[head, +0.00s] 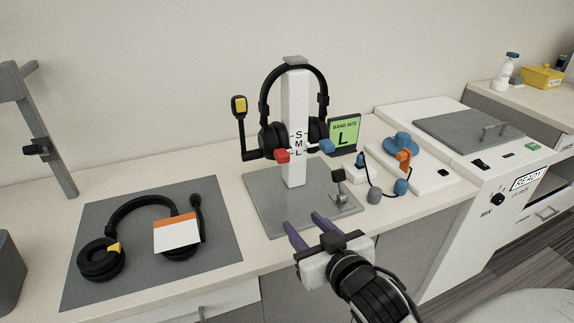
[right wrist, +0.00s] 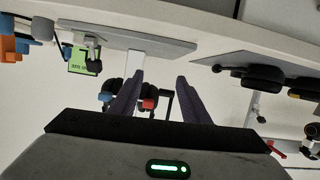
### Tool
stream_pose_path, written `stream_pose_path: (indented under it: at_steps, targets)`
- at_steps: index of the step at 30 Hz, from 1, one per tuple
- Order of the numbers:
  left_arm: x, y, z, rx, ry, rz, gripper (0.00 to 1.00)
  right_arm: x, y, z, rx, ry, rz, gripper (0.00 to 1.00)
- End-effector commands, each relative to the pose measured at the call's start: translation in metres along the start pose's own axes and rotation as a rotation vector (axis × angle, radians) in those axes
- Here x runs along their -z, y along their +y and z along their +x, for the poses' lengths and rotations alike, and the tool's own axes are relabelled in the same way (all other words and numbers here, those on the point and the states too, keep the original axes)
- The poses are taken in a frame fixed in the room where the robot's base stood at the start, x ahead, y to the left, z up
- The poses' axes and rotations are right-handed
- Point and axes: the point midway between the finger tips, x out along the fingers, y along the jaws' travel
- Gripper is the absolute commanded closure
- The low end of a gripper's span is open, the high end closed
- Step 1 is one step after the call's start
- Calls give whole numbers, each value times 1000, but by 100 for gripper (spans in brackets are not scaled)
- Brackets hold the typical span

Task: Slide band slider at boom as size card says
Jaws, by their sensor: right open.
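A black headset (head: 264,97) hangs on a white post with the marks S, M and L (head: 298,144). Its boom (head: 241,128), with a yellow tip, stands up on the left side. A red slider (head: 282,156) on the boom side appears near the L mark; the slanted view leaves its exact setting unclear. A blue slider (head: 327,146) is on the other side. The green size card (head: 344,132) reads BAND SIZE L. My right gripper (head: 303,222) is open and empty, in front of and below the headset, apart from it. The red slider shows between its fingers in the right wrist view (right wrist: 149,104).
The post stands on a grey base plate (head: 262,207). A small dark stand (head: 340,195) is just beyond my right gripper. A second headset (head: 101,262) with an orange-and-white card lies on a grey mat (head: 217,238) at left. Blue and orange parts (head: 403,147) stand at right.

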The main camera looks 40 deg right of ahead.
Motion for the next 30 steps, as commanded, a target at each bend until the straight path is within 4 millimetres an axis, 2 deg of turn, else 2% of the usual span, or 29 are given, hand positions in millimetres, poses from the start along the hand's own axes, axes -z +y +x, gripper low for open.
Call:
stream_pose_path:
  at_steps: [3,6,9,14,24,30]
  targets:
    - [0,-1,1,1,1,0,69,37,8,4,-12,144,24,58]
    - [-1,-1,2,2,2,-1,69,62,12,4,-13,243,35,58]
    - [0,-2,2,3,3,-1,69,78,14,4,-11,304,41,58]
    - [4,-2,1,4,7,-1,69,88,14,18,-8,324,42,58]
    - [4,-4,-1,7,4,-3,69,107,14,76,-7,320,41,58]
    - [4,-4,-1,8,5,-4,69,112,15,96,-7,318,41,58]
